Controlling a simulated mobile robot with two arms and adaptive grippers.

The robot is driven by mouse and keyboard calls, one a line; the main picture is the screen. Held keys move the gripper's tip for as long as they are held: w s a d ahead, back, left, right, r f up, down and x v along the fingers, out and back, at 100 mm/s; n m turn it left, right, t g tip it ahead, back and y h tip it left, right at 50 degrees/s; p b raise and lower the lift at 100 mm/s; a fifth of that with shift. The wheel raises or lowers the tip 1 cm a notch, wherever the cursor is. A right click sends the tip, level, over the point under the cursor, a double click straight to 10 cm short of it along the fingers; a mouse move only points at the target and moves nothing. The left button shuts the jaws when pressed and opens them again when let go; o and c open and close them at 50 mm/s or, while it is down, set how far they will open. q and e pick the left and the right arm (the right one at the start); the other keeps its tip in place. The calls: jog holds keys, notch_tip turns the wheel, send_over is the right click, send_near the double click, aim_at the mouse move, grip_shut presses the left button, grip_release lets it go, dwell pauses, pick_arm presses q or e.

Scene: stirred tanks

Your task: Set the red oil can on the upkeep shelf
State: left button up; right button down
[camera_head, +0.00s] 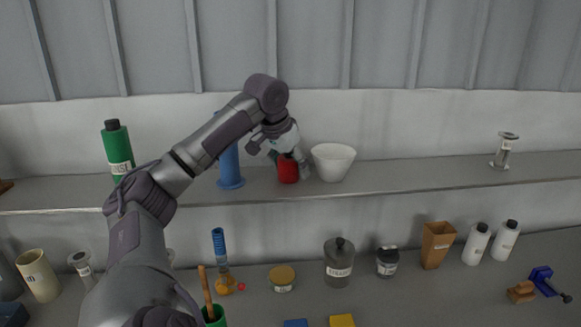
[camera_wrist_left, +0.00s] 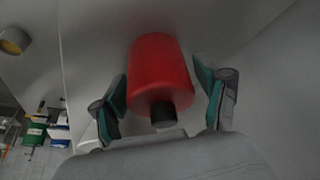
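The red oil can (camera_head: 288,170) stands on the upper wall shelf (camera_head: 400,172), between a blue cylinder and a white bowl. My left gripper (camera_head: 289,163) reaches down over it from above. In the left wrist view the red can (camera_wrist_left: 160,68) lies between the two fingers, its black cap toward the camera. The left gripper (camera_wrist_left: 161,88) looks open, with its fingers spread on either side and a narrow gap beside the can. The can's lower end is not clear in the wrist view. My right gripper is not in view.
The blue cylinder (camera_head: 231,165) stands close left of the can and the white bowl (camera_head: 333,161) close right. A green bottle (camera_head: 117,150) and a metal stand (camera_head: 504,150) share the shelf. The lower bench holds a grey jar (camera_head: 338,264) and several other containers.

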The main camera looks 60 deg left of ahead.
pick_arm(q)
jog(key=shift+r, duration=0.45)
jog(key=p+v, duration=0.3)
jog(key=v, duration=0.8)
jog(key=shift+r+p, duration=0.2)
jog(key=shift+p, duration=0.1)
jog(key=shift+s, duration=0.15)
